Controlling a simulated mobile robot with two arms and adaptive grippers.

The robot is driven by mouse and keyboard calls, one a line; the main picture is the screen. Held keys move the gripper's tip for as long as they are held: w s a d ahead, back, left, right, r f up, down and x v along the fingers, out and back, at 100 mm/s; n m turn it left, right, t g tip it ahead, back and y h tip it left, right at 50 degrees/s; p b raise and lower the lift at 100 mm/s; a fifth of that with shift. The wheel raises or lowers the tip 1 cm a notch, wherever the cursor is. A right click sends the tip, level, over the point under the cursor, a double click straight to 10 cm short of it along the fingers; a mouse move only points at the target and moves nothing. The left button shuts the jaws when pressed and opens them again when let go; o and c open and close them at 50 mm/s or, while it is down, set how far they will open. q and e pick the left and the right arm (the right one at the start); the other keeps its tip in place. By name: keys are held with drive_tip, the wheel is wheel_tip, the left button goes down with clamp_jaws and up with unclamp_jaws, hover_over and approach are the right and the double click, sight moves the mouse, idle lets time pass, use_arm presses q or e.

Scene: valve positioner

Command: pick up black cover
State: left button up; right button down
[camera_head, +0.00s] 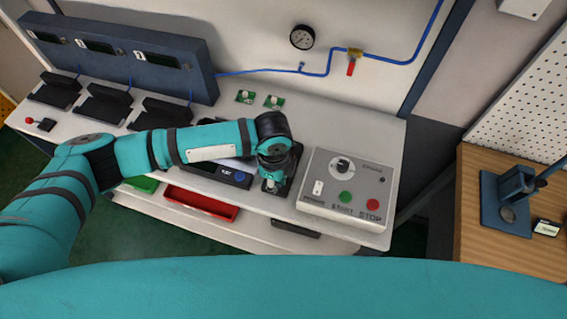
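My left arm reaches in from the left over the workbench. Its gripper (268,183) points down above the front part of the bench. A black flat piece (287,176) shows around and beneath the gripper and may be the black cover. The wrist hides much of it, and I cannot tell whether the fingers touch it or are open or shut. My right gripper is not in view.
A grey control box (345,190) with START and STOP buttons stands just right of the gripper. A black device with a small display (236,178) lies left of it. Black stands (105,103) and two green boards (245,96) sit farther back. A red bin (200,203) is below the front edge.

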use_arm(q)
clamp_jaws()
idle(0.3)
